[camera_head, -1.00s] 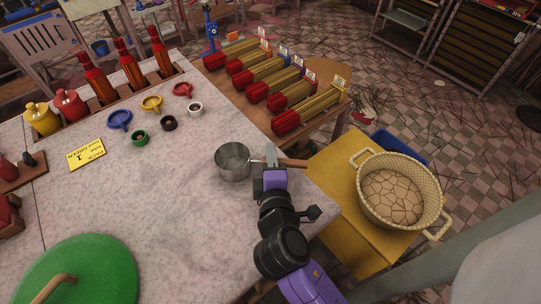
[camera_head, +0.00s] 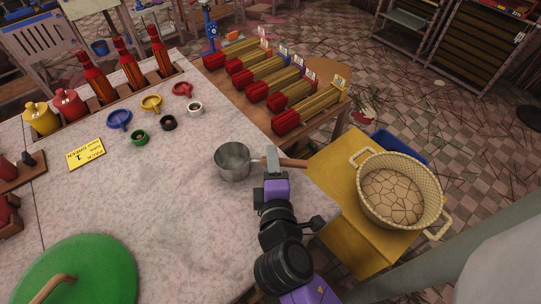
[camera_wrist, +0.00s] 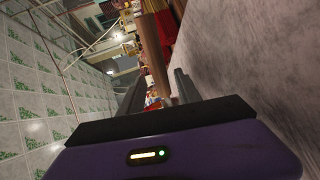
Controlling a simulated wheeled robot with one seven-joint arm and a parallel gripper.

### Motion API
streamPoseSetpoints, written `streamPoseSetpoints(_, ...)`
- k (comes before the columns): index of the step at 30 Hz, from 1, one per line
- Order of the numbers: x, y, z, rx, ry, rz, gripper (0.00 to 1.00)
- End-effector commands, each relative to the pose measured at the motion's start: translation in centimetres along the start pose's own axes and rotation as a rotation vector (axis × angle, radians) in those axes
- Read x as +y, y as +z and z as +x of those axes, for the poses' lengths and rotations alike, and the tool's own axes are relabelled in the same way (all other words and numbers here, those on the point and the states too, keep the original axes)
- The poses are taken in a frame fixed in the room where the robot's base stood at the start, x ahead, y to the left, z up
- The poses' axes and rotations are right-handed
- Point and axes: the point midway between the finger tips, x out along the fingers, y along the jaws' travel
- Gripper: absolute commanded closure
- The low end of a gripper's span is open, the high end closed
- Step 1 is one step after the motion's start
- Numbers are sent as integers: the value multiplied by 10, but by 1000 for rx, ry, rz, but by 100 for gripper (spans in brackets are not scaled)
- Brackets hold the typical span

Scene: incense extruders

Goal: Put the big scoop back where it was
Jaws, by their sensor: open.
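The big scoop (camera_head: 232,163) is a round metal pan with a brown wooden handle (camera_head: 295,162). It is at the right part of the grey table, its handle pointing right toward the table edge. My gripper (camera_head: 272,160) is at the handle, close to the pan. In the wrist view the handle (camera_wrist: 156,58) shows between my two separated fingers (camera_wrist: 160,90). The jaws are open. I cannot tell whether either finger touches the handle. The pan itself is not clear in the wrist view.
A green round lid (camera_head: 95,268) lies at the front left. Coloured rings (camera_head: 151,103) and a yellow card (camera_head: 86,154) lie farther back. Red extruders (camera_head: 288,120) stand beyond the table. A basket (camera_head: 400,190) sits on a yellow stand (camera_head: 345,205) at the right.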

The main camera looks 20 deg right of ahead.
Motion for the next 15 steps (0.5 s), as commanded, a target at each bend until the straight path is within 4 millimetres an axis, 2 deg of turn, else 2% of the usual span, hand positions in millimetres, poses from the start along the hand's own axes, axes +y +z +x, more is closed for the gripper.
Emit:
streamPoseSetpoints(3, -3, 0, -27, 3, -2, -1, 60)
streamPoseSetpoints(9, -2, 0, -65, 2, -2, 0, 60)
streamPoseSetpoints(15, -1, 0, -88, 2, -1, 0, 60)
